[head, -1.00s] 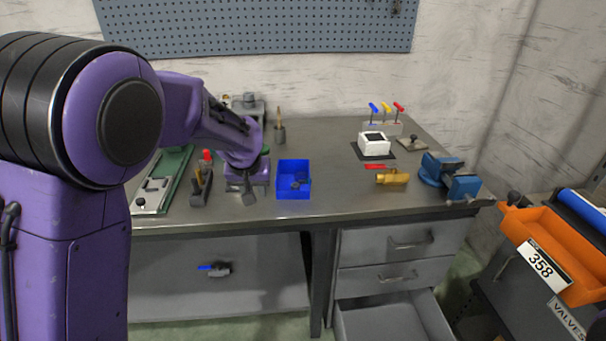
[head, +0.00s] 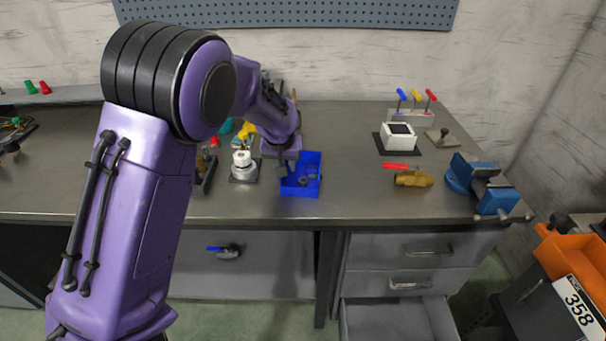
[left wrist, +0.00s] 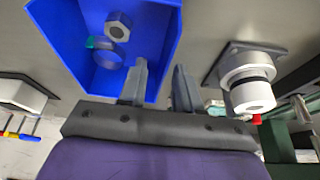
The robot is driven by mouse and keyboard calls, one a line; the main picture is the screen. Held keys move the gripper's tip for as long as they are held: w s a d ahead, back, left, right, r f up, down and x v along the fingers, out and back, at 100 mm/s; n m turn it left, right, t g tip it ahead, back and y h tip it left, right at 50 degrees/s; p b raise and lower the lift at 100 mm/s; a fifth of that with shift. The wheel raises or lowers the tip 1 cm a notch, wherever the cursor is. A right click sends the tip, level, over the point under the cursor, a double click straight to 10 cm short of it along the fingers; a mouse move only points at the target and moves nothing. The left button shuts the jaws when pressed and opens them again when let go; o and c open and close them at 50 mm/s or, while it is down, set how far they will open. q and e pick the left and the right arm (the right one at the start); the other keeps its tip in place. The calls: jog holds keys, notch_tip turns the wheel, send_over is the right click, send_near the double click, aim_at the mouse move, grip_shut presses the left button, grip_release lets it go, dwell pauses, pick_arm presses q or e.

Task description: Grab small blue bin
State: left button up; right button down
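The small blue bin (head: 314,187) stands on the workbench, with a few small parts inside, one of them a metal nut (left wrist: 118,25). In the left wrist view the bin (left wrist: 58,38) fills the upper left. My left gripper (head: 285,172) is at the bin's left side in the head view. In the left wrist view its two fingers (left wrist: 160,66) are apart. One finger overlaps the bin's inside and the other is outside, with the side wall between them. I cannot tell whether they touch the wall. My right gripper is not in view.
A white-topped metal fitting (head: 242,166) stands close to the left of the bin. A brass part (head: 413,179), a white box (head: 398,137) and a blue vise (head: 482,184) are further right. The bench (head: 350,200) is clear just right of the bin.

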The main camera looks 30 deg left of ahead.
pick_arm(q)
jog(key=shift+x, duration=1.2)
jog(key=shift+s+a, duration=0.1)
jog(key=shift+a, duration=0.05)
jog(key=shift+r, duration=0.1)
jog(key=shift+f+p, duration=0.3)
jog(key=shift+p, duration=0.05)
grip_shut()
